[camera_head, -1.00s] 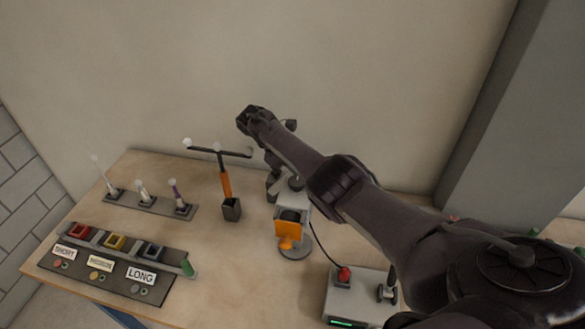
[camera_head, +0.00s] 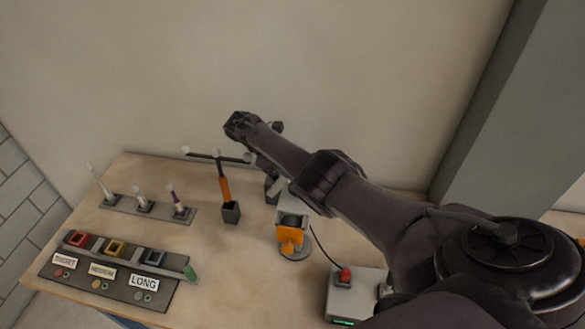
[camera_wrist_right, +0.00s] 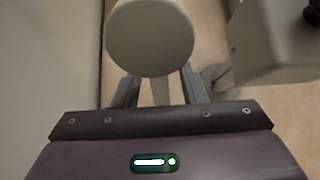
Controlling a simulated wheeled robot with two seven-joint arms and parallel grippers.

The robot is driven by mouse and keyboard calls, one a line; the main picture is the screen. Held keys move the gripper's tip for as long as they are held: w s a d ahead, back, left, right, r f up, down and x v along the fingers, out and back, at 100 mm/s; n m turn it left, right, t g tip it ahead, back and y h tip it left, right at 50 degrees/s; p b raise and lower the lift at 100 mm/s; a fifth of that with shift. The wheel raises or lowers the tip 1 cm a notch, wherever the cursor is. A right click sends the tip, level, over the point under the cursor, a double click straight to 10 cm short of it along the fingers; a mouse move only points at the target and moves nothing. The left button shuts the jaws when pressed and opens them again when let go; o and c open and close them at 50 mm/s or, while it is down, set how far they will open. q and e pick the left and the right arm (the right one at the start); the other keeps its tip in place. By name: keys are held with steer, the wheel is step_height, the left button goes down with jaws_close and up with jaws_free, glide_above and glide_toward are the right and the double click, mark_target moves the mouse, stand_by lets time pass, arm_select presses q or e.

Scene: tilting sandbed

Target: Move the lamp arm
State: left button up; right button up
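A small lamp-like device with an orange front (camera_head: 289,236) and a grey body stands on a round base on the table in the head view. Its upper part is partly hidden behind my right arm, which reaches across from the right. In the right wrist view, a pale cylindrical part with a round end (camera_wrist_right: 150,40) fills the top centre, close to the camera. My right gripper (camera_wrist_right: 160,88) has its fingers apart, with a narrow pale bar between them and gaps at its sides. The fingertips are hidden behind the round end. My left gripper is not in view.
An orange post with a dark crossbar (camera_head: 225,188) stands just left of the lamp. Several levers stand on a grey strip (camera_head: 118,204) at the back left. A labelled panel (camera_head: 120,295) lies in front. A box with a red knob (camera_head: 345,275) is at the right front.

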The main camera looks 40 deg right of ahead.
steer(key=shift+w+r, duration=0.1)
steer(key=b+v, duration=0.5)
steer(key=v, duration=0.2)
steer(key=shift+a+r+b, duration=0.15)
steer(key=shift+a+b, duration=0.05)
steer(key=shift+b, duration=0.2)
steer(key=shift+w, duration=0.1)
